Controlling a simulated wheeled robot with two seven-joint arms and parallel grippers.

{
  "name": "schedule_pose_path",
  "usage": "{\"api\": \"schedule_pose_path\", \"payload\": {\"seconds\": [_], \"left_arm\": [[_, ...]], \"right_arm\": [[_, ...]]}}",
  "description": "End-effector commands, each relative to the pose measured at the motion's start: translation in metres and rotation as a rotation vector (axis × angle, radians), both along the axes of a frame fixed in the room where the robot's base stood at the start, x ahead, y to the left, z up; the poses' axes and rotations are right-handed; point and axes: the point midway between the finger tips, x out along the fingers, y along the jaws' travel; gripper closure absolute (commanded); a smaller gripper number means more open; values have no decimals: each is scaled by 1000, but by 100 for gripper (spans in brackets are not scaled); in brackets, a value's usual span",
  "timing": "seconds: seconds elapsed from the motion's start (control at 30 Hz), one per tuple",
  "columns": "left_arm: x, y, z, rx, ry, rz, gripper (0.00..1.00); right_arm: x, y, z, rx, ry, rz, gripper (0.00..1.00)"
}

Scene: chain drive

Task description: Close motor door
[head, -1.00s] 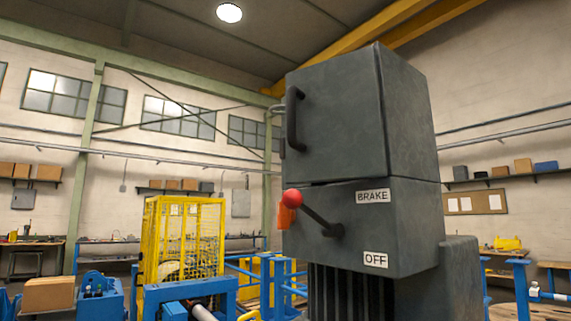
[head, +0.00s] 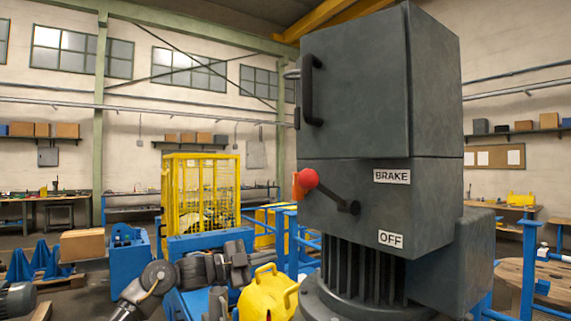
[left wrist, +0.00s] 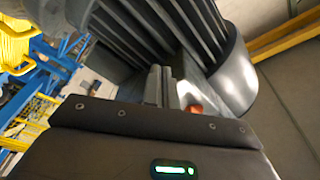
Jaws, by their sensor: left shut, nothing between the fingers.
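The motor (head: 380,120) is a tall dark grey housing at the right of the head view. Its upper box has a black bar handle (head: 310,90) on the left; the box looks flush with the part below, but I cannot tell for certain whether its door is shut. Below are a red-knobbed lever (head: 308,179) and labels reading BRAKE and OFF. My left arm comes in low from the left, towards the motor. In the left wrist view my left gripper (left wrist: 163,85) is shut and empty, close to the dark cooling fins (left wrist: 130,30). My right gripper is not in view.
A yellow object with a handle (head: 265,297) is at the lower middle, left of the motor base. Blue frames and a yellow mesh cage (head: 200,195) stand behind. A wooden spool (head: 545,280) is at the right. Workbenches line the far walls.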

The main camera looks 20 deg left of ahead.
Motion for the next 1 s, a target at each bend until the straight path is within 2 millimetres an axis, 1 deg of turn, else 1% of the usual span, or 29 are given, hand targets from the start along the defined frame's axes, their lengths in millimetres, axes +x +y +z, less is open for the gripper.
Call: {"api": "schedule_pose_path", "payload": {"seconds": [0.03, 0.07, 0.1, 0.17, 0.2, 0.3, 0.4, 0.43, 0.5, 0.57, 0.77, 0.87, 1.0], "left_arm": [[-23, 2, 71, 54, -95, -39, 100], [-39, 2, 102, 86, -138, -63, 100], [-60, 1, 138, 128, -192, -92, 100], [-91, 2, 184, 187, -262, -126, 100], [-111, 3, 208, 225, -300, -143, 100], [-154, 6, 252, 302, -374, -172, 100], [-184, 9, 277, 356, -417, -188, 100], [-190, 9, 281, 367, -427, -190, 100], [-201, 10, 289, 386, -441, -194, 100], [-205, 11, 291, 395, -446, -196, 100], [-206, 8, 293, 397, -449, -198, 100], [-202, 0, 294, 397, -449, -201, 100], [-191, -22, 296, 396, -448, -202, 100]], "right_arm": [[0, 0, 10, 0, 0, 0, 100], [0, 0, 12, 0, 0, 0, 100], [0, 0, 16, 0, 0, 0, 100], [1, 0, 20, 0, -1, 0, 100], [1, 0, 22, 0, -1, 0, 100], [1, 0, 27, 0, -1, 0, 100], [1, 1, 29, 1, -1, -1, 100], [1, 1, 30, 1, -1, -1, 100], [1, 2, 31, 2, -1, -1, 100], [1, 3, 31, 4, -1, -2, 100], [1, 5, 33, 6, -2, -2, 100], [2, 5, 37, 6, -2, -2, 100], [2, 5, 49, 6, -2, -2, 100]]}}
